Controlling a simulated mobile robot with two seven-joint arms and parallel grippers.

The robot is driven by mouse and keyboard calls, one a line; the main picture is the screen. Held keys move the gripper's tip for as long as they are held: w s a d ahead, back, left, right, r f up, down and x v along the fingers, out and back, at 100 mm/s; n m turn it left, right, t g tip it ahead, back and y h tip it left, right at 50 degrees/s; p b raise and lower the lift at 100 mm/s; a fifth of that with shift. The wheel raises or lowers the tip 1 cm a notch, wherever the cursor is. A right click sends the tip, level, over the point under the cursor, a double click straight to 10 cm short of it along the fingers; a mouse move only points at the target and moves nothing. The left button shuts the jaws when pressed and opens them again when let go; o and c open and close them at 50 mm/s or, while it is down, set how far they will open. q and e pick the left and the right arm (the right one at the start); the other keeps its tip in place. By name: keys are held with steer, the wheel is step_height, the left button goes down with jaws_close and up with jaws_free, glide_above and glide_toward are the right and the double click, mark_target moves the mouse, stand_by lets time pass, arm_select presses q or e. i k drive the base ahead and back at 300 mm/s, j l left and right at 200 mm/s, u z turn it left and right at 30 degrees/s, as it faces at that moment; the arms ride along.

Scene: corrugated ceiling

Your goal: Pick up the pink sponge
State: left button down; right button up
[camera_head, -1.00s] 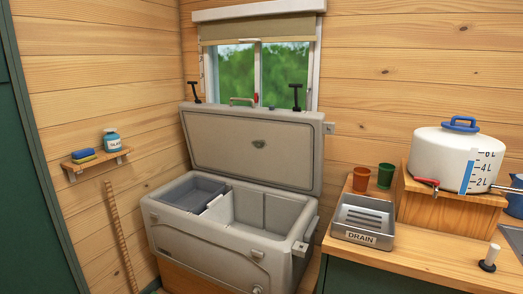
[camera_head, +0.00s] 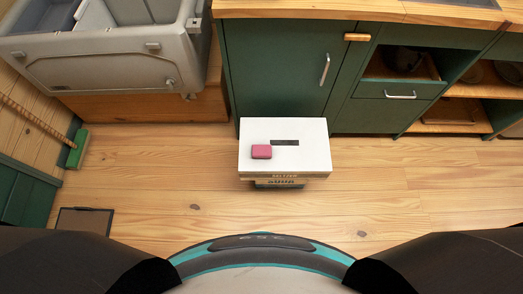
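The pink sponge (camera_head: 261,152) is a small block lying flat on the white top of a low box or stool (camera_head: 310,159). It sits left of the dark slot in that top. The stool stands on the floor in front of the green cabinet, ahead of my base. Neither of my grippers shows; only dark parts of my arms come in at the bottom left and bottom right corners. Nothing covers the sponge.
A green cabinet (camera_head: 275,75) with a wooden counter stands behind the stool, with open shelves at right. A grey cooler (camera_head: 100,58) is at upper left. A green broom (camera_head: 77,149) leans at left, and a dark dustpan-like item (camera_head: 84,221) lies near it. Wooden floor is clear at right.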

mark_target(258, 151)
steer(key=k, duration=0.4)
steer(key=k+z, duration=0.1)
steer(key=z, duration=0.6)
steer(key=k+l+z, duration=0.1)
steer(key=z, duration=0.25)
steer(key=i+j+z, duration=0.15)
steer(key=j+z, duration=0.25)
steer(key=j, duration=0.3)
steer(key=j+z, duration=0.4)
steer(key=j, duration=0.3)
steer(key=i+j, duration=0.1)
steer(key=j, duration=0.85)
steer(key=i+j, duration=0.1)
steer(key=j, duration=0.85)
